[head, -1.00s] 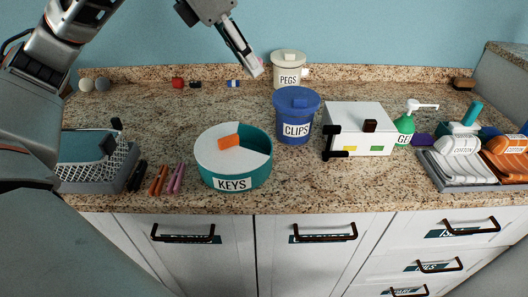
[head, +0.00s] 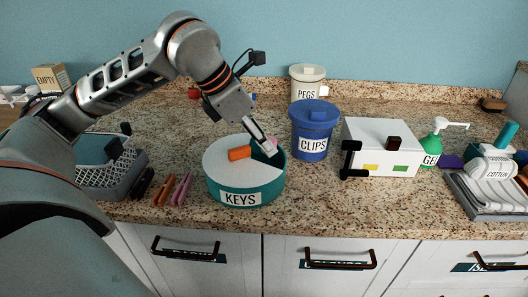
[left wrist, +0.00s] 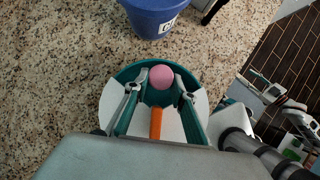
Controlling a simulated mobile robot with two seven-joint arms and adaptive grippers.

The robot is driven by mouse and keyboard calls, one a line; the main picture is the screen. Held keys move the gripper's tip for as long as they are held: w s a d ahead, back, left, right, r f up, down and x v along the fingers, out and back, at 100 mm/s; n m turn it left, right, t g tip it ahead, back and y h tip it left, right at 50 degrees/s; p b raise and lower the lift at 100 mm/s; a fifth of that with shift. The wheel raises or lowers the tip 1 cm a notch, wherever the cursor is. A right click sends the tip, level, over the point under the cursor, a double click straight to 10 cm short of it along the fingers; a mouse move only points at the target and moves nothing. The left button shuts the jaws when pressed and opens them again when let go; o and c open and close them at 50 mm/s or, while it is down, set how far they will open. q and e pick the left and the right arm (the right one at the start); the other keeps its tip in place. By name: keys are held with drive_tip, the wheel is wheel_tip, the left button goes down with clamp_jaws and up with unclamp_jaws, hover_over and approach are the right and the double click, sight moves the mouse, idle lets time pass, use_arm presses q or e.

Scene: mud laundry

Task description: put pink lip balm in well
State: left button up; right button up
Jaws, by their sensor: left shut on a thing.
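My left gripper (head: 263,148) points down at the back right part of the round teal KEYS container (head: 245,197). It is shut on the pink lip balm (head: 272,141), whose round pink end shows between the fingers in the left wrist view (left wrist: 161,77). The container has a white lid (head: 228,159) with an orange handle (head: 240,153). The lid leaves an open teal well (head: 278,157) at the back right. The fingertips and balm are over or at this opening; I cannot tell how deep. My right gripper is not in view.
The blue CLIPS tub (head: 314,132) stands close behind and right of the container. A white box with black handles (head: 380,150) is further right. Pens (head: 170,188) and a grey basket (head: 108,180) lie to the left. The counter front (head: 330,210) is clear.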

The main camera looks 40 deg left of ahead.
sight(263, 152)
use_arm(q)
wheel_tip(263, 152, down, 3)
drive_tip(key=shift+f+b, duration=0.15)
drive_tip(key=shift+b, duration=0.15)
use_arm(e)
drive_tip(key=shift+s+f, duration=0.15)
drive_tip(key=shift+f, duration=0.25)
use_arm(q)
drive_tip(key=shift+f, duration=0.45)
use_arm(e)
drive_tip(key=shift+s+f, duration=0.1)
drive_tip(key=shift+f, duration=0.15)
use_arm(q)
drive_tip(key=shift+f, duration=0.1)
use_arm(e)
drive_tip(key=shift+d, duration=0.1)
use_arm(q)
drive_tip(key=o, duration=0.6)
